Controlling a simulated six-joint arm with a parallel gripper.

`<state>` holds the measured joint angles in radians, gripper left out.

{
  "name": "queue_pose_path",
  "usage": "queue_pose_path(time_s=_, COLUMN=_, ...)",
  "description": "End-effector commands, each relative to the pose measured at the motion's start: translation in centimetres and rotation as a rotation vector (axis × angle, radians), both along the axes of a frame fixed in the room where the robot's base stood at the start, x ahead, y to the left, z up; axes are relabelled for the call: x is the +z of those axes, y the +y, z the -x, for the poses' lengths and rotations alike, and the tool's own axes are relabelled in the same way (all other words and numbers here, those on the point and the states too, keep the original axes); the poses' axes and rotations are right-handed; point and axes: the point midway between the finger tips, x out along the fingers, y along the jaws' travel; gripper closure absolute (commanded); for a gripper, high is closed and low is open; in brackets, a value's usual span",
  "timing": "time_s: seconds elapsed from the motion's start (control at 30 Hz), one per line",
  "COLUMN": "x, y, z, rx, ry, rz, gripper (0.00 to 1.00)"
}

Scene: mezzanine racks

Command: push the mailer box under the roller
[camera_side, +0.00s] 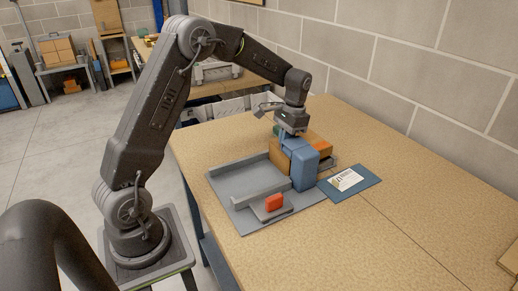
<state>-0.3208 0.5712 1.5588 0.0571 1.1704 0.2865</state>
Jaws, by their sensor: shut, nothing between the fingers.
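My gripper (291,133) points down at the back of the grey fixture plate (237,180), directly above or behind a blue block-like housing (304,169). Its fingertips are mostly hidden; it appears shut and empty. A brown box (282,163), likely the mailer box, lies beside and behind the blue housing, partly covered by it and by my gripper. I cannot tell whether my gripper touches the box. The roller cannot be made out; it may be hidden by the blue housing. A low grey rail (262,193) runs along the plate's front.
A red block (274,202) sits on a small grey pad at the plate's front. An orange piece (323,149) lies right of the housing. A blue mat with a white label card (345,180) lies to the right. The table's right front is clear; a block wall stands behind.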

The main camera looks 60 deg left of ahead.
Motion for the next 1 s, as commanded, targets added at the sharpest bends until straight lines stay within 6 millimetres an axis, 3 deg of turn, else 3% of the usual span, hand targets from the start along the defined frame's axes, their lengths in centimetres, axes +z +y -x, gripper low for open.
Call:
queue_pose_path(time_s=0.07, x=-1.0, y=-0.1, z=0.1, rx=-0.001, ry=0.011, rz=0.003, gripper=1.0)
queue_pose_path(time_s=0.47, x=0.7, y=-0.1, z=-0.1, rx=-0.002, ry=0.009, rz=0.002, gripper=1.0)
queue_pose_path(time_s=1.0, x=0.7, y=0.0, z=-7.5, rx=-0.002, ry=0.006, rz=0.001, gripper=1.0)
